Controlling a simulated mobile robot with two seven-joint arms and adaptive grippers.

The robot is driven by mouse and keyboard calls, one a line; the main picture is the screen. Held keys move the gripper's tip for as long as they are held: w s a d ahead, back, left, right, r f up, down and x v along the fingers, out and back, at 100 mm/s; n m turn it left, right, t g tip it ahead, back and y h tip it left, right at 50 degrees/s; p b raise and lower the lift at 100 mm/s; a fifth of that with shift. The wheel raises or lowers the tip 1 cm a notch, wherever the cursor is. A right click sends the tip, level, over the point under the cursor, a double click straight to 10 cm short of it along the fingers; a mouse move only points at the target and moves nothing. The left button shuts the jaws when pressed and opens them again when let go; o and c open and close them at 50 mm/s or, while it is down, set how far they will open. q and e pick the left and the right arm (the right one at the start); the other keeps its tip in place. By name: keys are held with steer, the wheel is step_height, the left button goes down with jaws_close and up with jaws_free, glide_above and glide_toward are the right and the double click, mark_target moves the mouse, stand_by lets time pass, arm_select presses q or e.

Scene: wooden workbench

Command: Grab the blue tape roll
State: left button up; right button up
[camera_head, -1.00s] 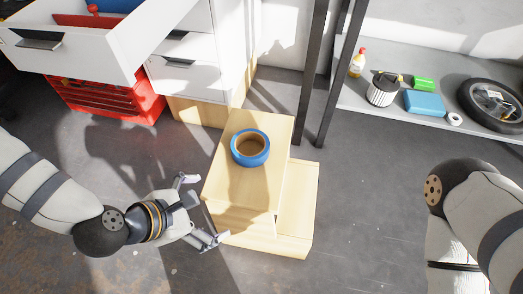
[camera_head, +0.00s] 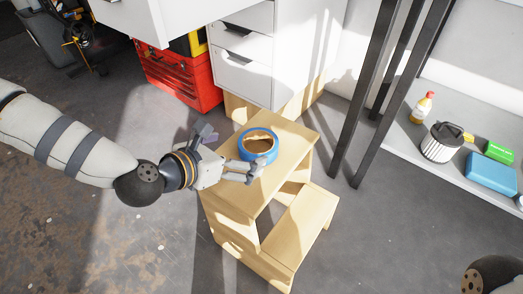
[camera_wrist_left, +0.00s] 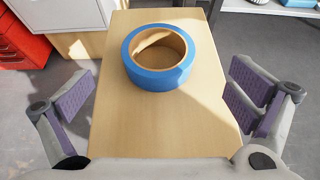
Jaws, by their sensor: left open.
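The blue tape roll (camera_head: 269,155) lies flat on the top step of a wooden step stool (camera_head: 298,146), its round hole facing up. In the left wrist view the tape roll (camera_wrist_left: 160,80) sits ahead of the fingers, centred between them and apart from both. My left gripper (camera_head: 231,150) is open and empty, just left of the roll at the stool's left side. Its purple-padded fingers (camera_wrist_left: 162,98) are spread wide in the wrist view. In the head view one finger partly overlaps the roll's near edge. My right gripper is out of view.
A lower stool step (camera_head: 300,228) extends to the right. Dark upright posts (camera_head: 372,95) and a grey shelf (camera_head: 455,175) with a bottle, filter and boxes stand right. White drawers (camera_head: 243,60) and a red toolbox (camera_head: 180,80) stand behind. Floor at the lower left is clear.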

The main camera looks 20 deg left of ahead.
arm_select(q)
steer(key=b, duration=0.3)
glide_toward(269, 139)
steer(key=x, duration=0.5)
steer(key=shift+w+f, duration=0.1)
steer(key=shift+f, duration=0.1)
steer(key=shift+r, duration=0.1)
steer(key=shift+c, duration=0.2)
steer(key=c, duration=1.3)
